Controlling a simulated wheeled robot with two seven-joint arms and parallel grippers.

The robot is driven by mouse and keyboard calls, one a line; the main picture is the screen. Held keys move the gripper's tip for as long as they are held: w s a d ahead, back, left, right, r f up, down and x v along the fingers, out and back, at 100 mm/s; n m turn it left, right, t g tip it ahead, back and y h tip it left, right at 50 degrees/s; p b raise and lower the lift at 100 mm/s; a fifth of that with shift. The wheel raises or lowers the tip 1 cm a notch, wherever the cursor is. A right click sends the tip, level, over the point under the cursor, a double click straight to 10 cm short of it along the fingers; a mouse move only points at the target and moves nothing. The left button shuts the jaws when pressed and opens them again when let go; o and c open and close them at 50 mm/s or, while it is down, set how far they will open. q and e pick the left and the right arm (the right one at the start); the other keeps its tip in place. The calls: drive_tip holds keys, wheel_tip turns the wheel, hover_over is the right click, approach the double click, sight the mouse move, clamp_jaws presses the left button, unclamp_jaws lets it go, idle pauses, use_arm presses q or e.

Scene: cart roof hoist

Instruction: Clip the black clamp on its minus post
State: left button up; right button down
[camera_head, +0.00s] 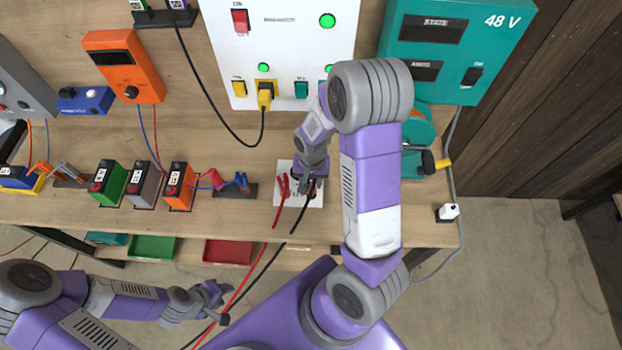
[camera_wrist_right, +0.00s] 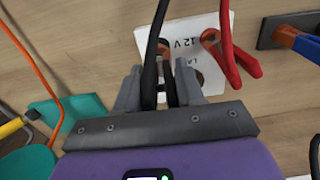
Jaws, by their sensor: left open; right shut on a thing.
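The black clamp (camera_wrist_right: 171,90) is between the fingers of my right gripper (camera_wrist_right: 160,88), which is shut on it over the white 12 V plate (camera_wrist_right: 206,77). A copper-coloured tip shows beside its far end. In the head view my right gripper (camera_head: 307,186) is over the right part of that plate (camera_head: 313,198), with the black cable trailing toward the front. The minus post is hidden; I cannot tell whether the jaws are around it. The red clamp (camera_wrist_right: 232,55) sits beside it at a copper-coloured post. My left gripper (camera_head: 213,298) is open and empty in front of the bench.
Small coloured boxes, including a green one (camera_head: 109,183) and an orange one (camera_head: 180,187), stand left on the bench. A white panel (camera_head: 285,45) and teal 48 V unit (camera_head: 455,50) are at the back. Red and black cables cross the front edge.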

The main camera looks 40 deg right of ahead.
drive_tip(key=shift+f+b, duration=1.15)
drive_tip(key=shift+f, duration=0.25)
drive_tip(key=c, duration=0.6)
unclamp_jaws()
drive_tip(key=shift+r, duration=0.1)
wheel_tip(320, 180, up, 8)
drive_tip(key=shift+f+p, duration=0.25)
drive_tip(key=shift+p, duration=0.25)
